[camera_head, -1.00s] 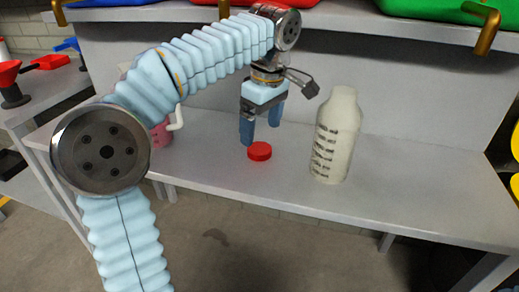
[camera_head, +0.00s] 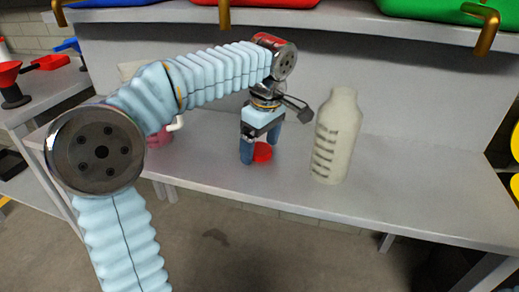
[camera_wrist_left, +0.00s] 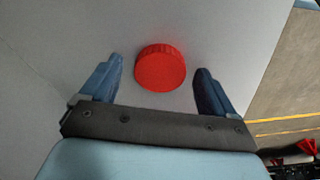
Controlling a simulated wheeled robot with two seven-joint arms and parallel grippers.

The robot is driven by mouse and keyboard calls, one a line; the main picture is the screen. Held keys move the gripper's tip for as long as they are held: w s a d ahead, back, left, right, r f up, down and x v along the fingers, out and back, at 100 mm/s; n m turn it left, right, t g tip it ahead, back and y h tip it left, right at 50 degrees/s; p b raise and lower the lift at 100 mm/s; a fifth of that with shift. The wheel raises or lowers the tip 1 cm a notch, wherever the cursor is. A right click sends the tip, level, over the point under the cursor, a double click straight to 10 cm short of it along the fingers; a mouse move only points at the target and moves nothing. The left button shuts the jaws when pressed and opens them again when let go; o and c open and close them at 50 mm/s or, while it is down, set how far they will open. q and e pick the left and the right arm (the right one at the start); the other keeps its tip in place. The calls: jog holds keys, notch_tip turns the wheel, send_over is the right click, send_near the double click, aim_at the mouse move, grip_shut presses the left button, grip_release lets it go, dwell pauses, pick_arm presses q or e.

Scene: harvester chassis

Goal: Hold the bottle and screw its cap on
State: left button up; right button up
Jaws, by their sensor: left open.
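The red cap (camera_head: 263,153) lies on the grey bench. In the left wrist view the cap (camera_wrist_left: 160,68) sits ahead of and between my two blue fingertips, with a gap on each side. My left gripper (camera_head: 259,157) is open and low over the bench at the cap; it also shows in the left wrist view (camera_wrist_left: 158,75). It holds nothing. The off-white bottle (camera_head: 338,138) with dark markings stands upright on the bench, to the right of the cap and gripper. Its top has no red cap on it. My right gripper is not in view.
The grey bench (camera_head: 430,205) is clear to the right of the bottle. A shelf above carries red, green and blue bins (camera_head: 440,8). A pink object (camera_head: 160,140) stands partly hidden behind my left arm. A side table (camera_head: 45,105) at the left holds red items.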

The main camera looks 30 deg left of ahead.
aim_at(260, 149)
pick_arm(q)
jog(key=c, duration=1.1)
jog(key=shift+r, duration=0.15)
notch_tip(260, 149, up, 10)
jog(key=shift+f, duration=0.1)
